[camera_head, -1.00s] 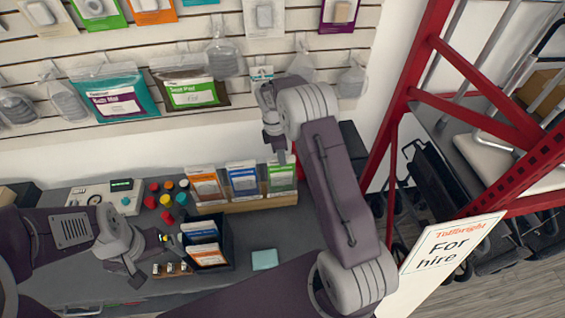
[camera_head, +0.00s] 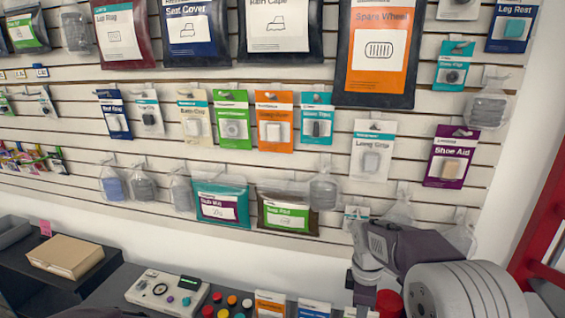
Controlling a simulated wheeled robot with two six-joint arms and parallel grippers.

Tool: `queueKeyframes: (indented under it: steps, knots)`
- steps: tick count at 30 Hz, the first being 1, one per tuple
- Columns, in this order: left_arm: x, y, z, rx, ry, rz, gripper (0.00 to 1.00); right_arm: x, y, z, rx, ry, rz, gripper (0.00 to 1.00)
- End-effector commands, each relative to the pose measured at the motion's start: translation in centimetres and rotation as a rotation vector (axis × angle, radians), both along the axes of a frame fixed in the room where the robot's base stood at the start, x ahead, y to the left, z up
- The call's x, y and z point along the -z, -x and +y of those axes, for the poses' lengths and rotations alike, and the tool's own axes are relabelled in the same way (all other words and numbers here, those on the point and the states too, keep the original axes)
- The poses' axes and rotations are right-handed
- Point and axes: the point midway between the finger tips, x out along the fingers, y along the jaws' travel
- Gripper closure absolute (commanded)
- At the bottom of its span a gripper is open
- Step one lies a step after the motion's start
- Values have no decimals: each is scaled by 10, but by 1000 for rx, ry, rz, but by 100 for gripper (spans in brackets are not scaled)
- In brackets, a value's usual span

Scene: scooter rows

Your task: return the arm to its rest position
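My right arm (camera_head: 405,250) rises at the lower right of the head view, purple with a large light grey ribbed joint in front. Its grey wrist and gripper (camera_head: 366,284) point down at the bottom, close in front of the wall panel's lower edge. The fingertips are small and partly hidden, so I cannot tell open from shut. I see nothing held. My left gripper is outside the view.
A slatted wall with hanging packets (camera_head: 232,120) fills the back. Below it are a cardboard box (camera_head: 65,256), a white device (camera_head: 167,291) and coloured caps. A red object (camera_head: 389,303) stands by my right wrist. A red frame (camera_head: 545,225) is at the right.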

Motion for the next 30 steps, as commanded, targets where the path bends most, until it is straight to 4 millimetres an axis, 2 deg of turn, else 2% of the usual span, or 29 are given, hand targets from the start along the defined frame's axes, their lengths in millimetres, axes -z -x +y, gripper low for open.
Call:
queueKeyframes:
  steps: [1,5,9,12,15,18,30]
  knots:
    - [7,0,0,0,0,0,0,9,22,6,69,-17,-7,62]
    - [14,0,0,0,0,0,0,33,81,18,342,-69,-27,62]
    - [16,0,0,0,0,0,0,66,143,25,738,-117,-31,62]
    - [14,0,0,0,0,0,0,85,168,27,1002,-134,-28,62]
    - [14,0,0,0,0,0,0,86,158,28,1161,-168,-72,62]
    - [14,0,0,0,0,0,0,85,155,28,1232,-180,-85,62]
    - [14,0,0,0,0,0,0,85,155,28,1242,-179,-83,62]
